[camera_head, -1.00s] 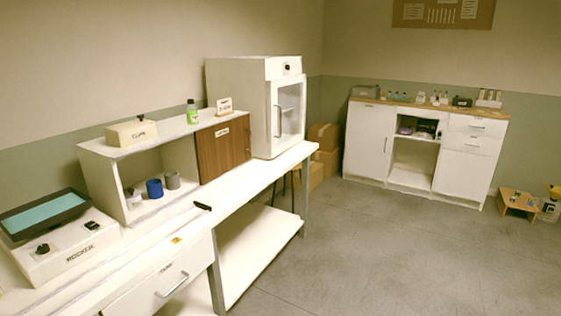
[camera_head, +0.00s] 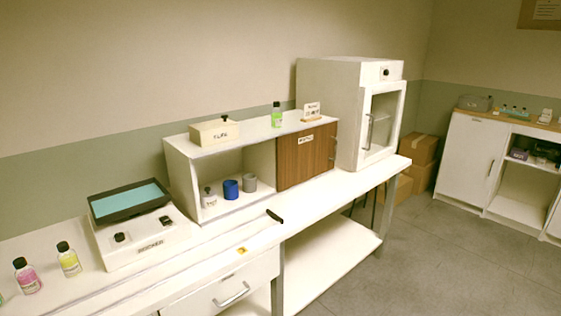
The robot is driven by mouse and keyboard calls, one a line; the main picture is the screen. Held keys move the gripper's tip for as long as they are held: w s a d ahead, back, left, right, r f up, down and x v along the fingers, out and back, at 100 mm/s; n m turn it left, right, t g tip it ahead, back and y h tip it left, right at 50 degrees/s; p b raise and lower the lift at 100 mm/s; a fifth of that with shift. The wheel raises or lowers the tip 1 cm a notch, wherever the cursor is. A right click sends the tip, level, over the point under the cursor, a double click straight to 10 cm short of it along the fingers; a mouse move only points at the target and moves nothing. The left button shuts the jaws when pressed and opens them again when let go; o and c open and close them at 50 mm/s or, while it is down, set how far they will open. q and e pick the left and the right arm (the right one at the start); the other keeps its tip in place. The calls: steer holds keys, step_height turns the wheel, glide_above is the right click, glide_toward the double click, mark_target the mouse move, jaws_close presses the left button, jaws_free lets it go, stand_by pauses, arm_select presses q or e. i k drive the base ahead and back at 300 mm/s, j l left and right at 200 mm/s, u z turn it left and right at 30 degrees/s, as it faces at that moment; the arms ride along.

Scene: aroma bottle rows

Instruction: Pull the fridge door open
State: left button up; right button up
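The small white fridge (camera_head: 347,108) stands at the right end of the white bench. Its glass-windowed door (camera_head: 381,122) is closed, with a vertical metal handle (camera_head: 370,131) on the door's left side. A black knob sits on the panel above the door. Neither of my grippers shows in the head view.
A white shelf unit with a wooden sliding door (camera_head: 306,156) stands left of the fridge. A rocker (camera_head: 143,235) and small bottles (camera_head: 68,258) stand farther left on the bench (camera_head: 330,200). Cardboard boxes (camera_head: 418,153) sit behind the bench end. Grey floor (camera_head: 430,265) at right is clear.

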mark_target(359, 161)
steer(key=i+l+u, duration=0.1)
steer(key=i+l, duration=0.15)
steer(key=i+l+u, duration=0.1)
steer(key=l, duration=0.3)
steer(key=i+l+u, duration=0.1)
steer(key=i+l, duration=0.2)
steer(key=i+l+u, duration=0.1)
steer(key=l, duration=0.25)
steer(key=i+l+u, duration=0.1)
steer(key=i+l, duration=0.35)
steer(key=l, duration=0.2)
steer(key=i+l, duration=0.2)
steer(key=l, duration=0.2)
steer(key=i+l, duration=0.15)
steer(key=l, duration=0.2)
steer(key=i+l, duration=0.15)
steer(key=l, duration=0.25)
steer(key=i+l, duration=0.15)
steer(key=l, duration=0.2)
steer(key=i+u, duration=0.05)
